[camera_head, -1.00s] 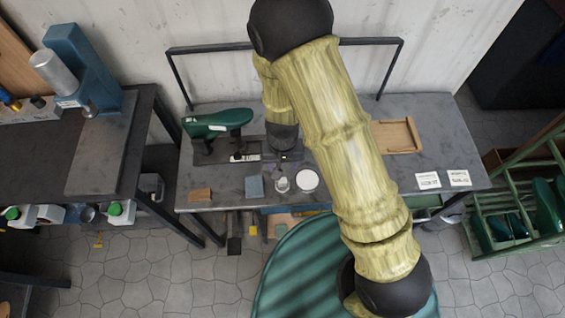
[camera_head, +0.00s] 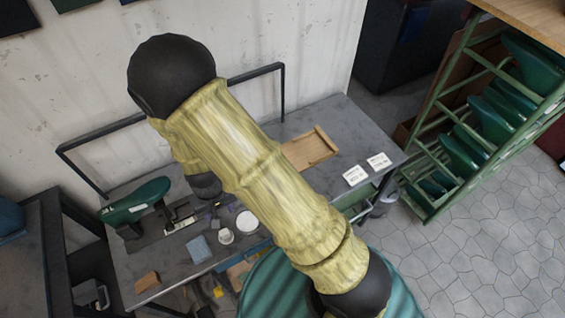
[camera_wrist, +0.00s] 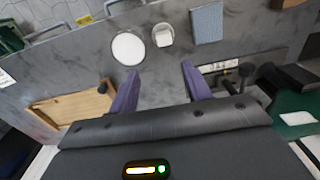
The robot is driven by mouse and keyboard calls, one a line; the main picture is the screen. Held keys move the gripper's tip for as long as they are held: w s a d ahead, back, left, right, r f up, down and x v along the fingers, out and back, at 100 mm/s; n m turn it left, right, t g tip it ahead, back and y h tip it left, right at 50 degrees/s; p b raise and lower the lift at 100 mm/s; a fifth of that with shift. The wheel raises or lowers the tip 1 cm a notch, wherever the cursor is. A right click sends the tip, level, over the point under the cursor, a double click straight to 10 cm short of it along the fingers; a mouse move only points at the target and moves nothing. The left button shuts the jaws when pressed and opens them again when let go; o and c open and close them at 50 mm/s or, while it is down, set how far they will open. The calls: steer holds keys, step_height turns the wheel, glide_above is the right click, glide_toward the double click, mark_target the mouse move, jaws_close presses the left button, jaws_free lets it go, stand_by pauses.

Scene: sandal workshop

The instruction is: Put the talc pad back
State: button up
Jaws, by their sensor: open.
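A round white disc (camera_head: 247,222), which may be the talc pad, lies on the grey workbench (camera_head: 345,118). A small whitish jar (camera_head: 226,236) stands beside it, then a flat blue-grey pad (camera_head: 199,249); I cannot tell for sure which one is the talc pad. In the wrist view the disc (camera_wrist: 128,48), jar (camera_wrist: 162,37) and blue-grey pad (camera_wrist: 207,24) lie beyond my fingertips. My gripper (camera_wrist: 161,68) is open, with two purple fingers apart and nothing between them, above the bench. In the head view my arm hides most of it.
A shallow wooden tray (camera_head: 310,150) lies on the bench, with two white cards (camera_head: 355,175) to its right. A green sandal form (camera_head: 135,202) stands on a dark fixture at left. A brown block (camera_head: 147,282) sits near the front edge. A green rack (camera_head: 470,150) stands right.

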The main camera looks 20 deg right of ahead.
steer(key=s+d+r+m+t, duration=0.2)
steer(key=d+r, duration=1.7)
steer(key=d, duration=0.2)
steer(key=shift+r+t, duration=0.3)
steer(key=shift+r, duration=0.1)
steer(key=shift+s+d, duration=0.1)
steer(key=shift+c, duration=1.4)
